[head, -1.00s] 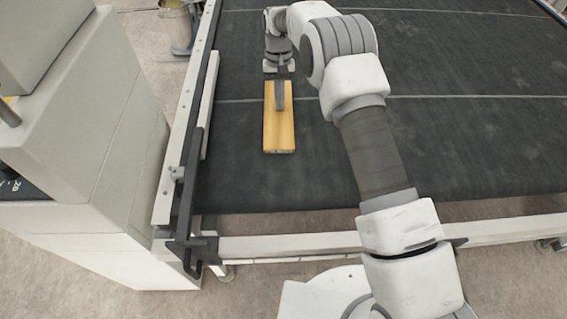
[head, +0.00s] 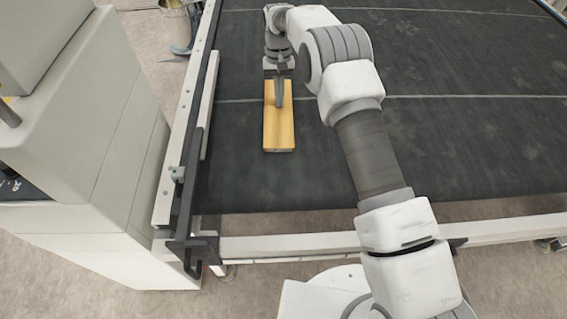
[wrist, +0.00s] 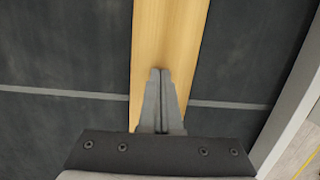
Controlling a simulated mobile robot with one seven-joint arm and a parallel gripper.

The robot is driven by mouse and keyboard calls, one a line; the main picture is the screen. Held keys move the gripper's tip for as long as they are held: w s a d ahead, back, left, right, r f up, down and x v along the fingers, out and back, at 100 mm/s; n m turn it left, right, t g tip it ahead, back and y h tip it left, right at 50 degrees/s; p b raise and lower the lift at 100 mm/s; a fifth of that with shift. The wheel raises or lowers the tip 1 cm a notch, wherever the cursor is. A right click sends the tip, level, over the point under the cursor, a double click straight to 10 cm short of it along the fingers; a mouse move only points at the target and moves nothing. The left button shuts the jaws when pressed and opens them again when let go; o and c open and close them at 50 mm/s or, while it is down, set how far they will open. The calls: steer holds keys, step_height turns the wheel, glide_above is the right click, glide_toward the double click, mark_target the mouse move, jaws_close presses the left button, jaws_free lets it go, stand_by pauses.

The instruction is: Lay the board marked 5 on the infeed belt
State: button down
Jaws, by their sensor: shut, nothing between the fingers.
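A wooden board (head: 279,130) lies flat on the dark infeed belt (head: 450,140), near the belt's left side, its long side running roughly along the left rail. No number can be read on it. My gripper (head: 280,103) is over the board's middle with its fingers shut and nothing between them. In the wrist view the board (wrist: 172,35) runs away beneath the shut fingertips of my gripper (wrist: 160,72). I cannot tell whether the fingertips touch the board. The fingers hide part of it.
A long rail (head: 186,130) with a dark bar edges the belt on the left, with a pale machine cabinet (head: 110,130) beyond it. A pale frame beam (head: 300,245) crosses the front. The belt right of my arm is bare.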

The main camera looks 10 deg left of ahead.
steer(key=shift+s+f, duration=0.1)
steer(key=shift+f, duration=0.35)
steer(key=shift+r+p, duration=0.45)
steer(key=shift+r, duration=0.25)
steer(key=w+r+p, duration=0.3)
steer(key=r+p, duration=0.5)
steer(key=r, duration=0.8)
steer(key=shift+a+r, duration=0.35)
steer(key=shift+w+f, duration=0.1)
steer(key=shift+w, duration=0.05)
